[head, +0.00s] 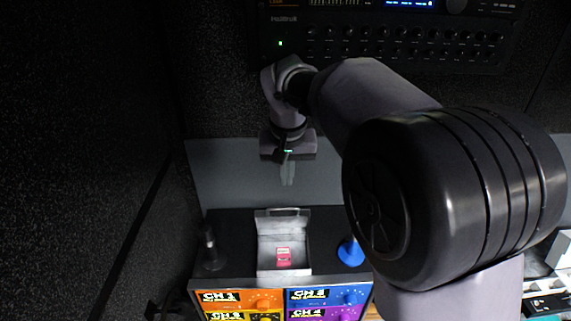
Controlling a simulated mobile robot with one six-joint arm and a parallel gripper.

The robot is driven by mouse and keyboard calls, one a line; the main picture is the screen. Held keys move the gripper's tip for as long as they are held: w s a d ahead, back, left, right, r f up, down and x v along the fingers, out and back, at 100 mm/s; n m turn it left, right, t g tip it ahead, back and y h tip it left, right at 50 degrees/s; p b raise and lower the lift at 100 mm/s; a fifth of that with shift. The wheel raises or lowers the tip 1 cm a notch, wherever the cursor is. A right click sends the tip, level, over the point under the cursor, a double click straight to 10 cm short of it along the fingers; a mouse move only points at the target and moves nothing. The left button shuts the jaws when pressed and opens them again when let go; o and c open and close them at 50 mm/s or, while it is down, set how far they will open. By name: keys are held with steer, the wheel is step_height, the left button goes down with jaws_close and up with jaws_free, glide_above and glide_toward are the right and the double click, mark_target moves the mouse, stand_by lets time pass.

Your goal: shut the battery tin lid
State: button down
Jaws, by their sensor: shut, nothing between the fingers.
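The battery tin (284,270) is a grey metal box in the head view, standing on a dark surface. Its lid (282,221) stands open at the back edge of the tin. A small red item (284,257) with a pale top lies inside the tin. My gripper (287,183) hangs above and behind the lid, pointing down. Its pale fingers are together and hold nothing. The fingers look apart from the lid.
A dark upright object (210,249) stands left of the tin and a blue cone-like object (351,252) stands right of it. Coloured channel panels (282,302) are in front. A rack unit (390,35) is on the back wall. My arm hides much of the right side.

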glide_above(286, 213)
steer(key=x, duration=0.2)
steer(key=s+x, duration=0.1)
steer(key=x, duration=0.2)
steer(key=s+x, duration=0.1)
steer(key=x, duration=0.2)
steer(key=shift+f+p, duration=0.25)
steer(key=shift+p, duration=0.05)
